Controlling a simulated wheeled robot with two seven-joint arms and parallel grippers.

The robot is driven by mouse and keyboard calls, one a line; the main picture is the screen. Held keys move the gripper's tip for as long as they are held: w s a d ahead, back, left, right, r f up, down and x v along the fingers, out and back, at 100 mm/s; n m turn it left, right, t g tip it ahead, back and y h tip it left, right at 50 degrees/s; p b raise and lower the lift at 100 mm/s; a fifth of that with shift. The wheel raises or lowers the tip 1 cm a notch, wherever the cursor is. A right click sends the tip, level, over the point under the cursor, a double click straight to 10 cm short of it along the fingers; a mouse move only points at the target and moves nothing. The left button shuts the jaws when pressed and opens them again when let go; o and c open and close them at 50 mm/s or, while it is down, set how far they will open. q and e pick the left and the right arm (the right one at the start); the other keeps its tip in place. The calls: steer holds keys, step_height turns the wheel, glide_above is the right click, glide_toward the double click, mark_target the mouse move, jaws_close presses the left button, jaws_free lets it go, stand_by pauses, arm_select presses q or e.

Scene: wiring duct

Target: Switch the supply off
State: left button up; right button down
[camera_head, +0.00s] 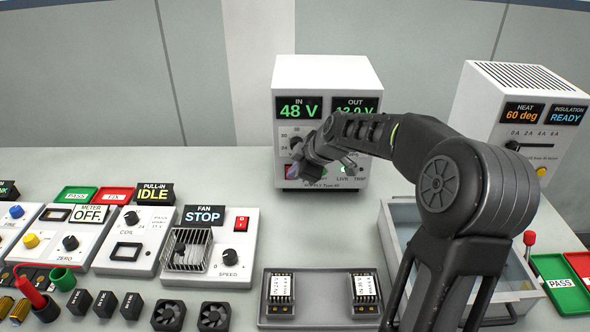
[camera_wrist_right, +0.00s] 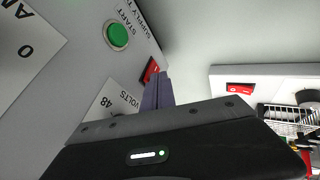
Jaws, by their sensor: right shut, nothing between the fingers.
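The supply (camera_head: 327,75) is a white box at the back middle of the bench. Its displays read IN 48 V and OUT about 12.0 V, and a small green lamp is lit near LIVE. A red rocker switch (camera_head: 291,171) shows low on its front left; in the right wrist view the red switch (camera_wrist_right: 150,69) is partly hidden behind the fingertips. A green START button (camera_wrist_right: 117,36) is beside it. My right gripper (camera_head: 306,166) is shut and empty, close in front of the supply's lower front; I cannot tell if it touches. My left gripper is not in view.
A fan unit (camera_head: 243,268) with its own red switch and other panels stand at left. A tray (camera_head: 320,322) with two modules lies in front. A grey bin (camera_head: 402,213) and a white heater unit (camera_head: 520,80) stand at right.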

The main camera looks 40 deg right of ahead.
steer(key=shift+w+d+r+b, duration=0.15)
steer(key=shift+w+d+b, duration=0.05)
steer(key=shift+b, duration=0.3)
steer(key=shift+w+r, duration=0.1)
steer(key=shift+r, duration=0.7)
